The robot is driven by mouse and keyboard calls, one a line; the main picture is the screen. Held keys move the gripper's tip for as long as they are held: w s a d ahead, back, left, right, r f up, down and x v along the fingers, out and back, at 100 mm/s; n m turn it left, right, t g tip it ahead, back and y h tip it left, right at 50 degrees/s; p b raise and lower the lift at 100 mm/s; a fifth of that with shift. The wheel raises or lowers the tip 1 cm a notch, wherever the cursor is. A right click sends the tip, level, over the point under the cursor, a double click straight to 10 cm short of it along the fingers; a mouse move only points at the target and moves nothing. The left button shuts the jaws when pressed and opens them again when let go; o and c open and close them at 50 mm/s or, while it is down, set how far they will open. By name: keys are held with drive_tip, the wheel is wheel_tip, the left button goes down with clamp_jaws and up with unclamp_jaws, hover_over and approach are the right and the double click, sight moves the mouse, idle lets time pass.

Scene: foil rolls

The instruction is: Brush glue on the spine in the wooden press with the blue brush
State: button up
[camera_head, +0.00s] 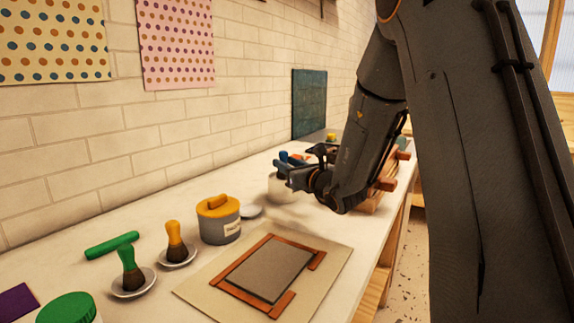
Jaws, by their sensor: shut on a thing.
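My gripper (284,168) is at the far part of the bench, above a pale round pot (281,190). It is shut on the blue brush, whose blue handle (283,157) shows at the jaws. The brush's bristles are hidden, so I cannot tell whether they are in the pot. The wooden press (388,184) stands just right of the gripper, mostly behind my arm. The spine in it cannot be made out.
Nearer on the bench (150,222) are a green brush (130,268) and a yellow brush (175,243) on small dishes, a green roller-like bar (111,245), a grey tub with yellow lid (218,220) and a framed board (267,268). A brick wall (180,130) runs along the left.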

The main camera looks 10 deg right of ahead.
drive_tip(key=shift+f+b, duration=0.4)
drive_tip(key=shift+f, duration=0.1)
idle(0.8)
wheel_tip(320, 180, up, 7)
drive_tip(key=p, duration=0.3)
idle(0.7)
drive_tip(key=shift+r, duration=0.1)
